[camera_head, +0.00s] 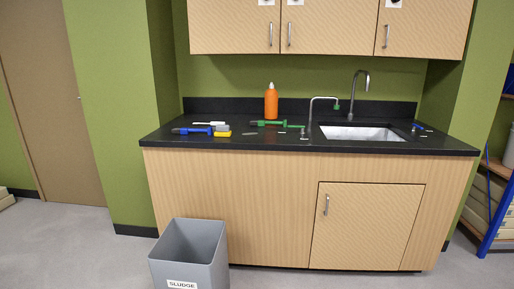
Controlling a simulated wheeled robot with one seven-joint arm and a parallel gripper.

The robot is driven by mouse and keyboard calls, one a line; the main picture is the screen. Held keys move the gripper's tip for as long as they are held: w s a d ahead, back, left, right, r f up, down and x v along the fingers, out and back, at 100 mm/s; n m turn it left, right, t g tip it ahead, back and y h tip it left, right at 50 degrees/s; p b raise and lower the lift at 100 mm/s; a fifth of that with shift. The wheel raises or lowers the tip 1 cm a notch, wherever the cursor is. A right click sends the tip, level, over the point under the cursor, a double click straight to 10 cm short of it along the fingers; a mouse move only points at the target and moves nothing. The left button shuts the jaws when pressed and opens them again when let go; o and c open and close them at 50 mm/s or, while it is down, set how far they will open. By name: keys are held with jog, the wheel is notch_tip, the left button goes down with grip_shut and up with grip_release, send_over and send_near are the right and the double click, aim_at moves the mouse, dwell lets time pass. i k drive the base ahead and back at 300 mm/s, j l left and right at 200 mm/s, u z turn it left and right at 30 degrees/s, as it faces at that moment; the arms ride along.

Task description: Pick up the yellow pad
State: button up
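A small yellow pad (222,134) lies on the black countertop (180,139), left of the sink. A small grey block (222,128) is right behind it or on it; I cannot tell which. A blue-handled tool (192,131) lies just to its left, close to it or touching. My gripper is not in view.
An orange bottle (271,102) stands behind a green tool (268,123). A white item (208,123) lies behind the blue tool. The sink (362,132) and faucets are to the right. A grey bin (190,255) labelled SLUDGE stands on the floor before the counter. Floor at left is clear.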

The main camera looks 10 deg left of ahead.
aim_at(222, 131)
jog(key=i+u, duration=0.1)
jog(key=i, duration=0.5)
jog(key=i+l+u, duration=0.1)
jog(key=i, duration=0.5)
jog(key=i+l+u, duration=0.1)
jog(key=i, duration=0.5)
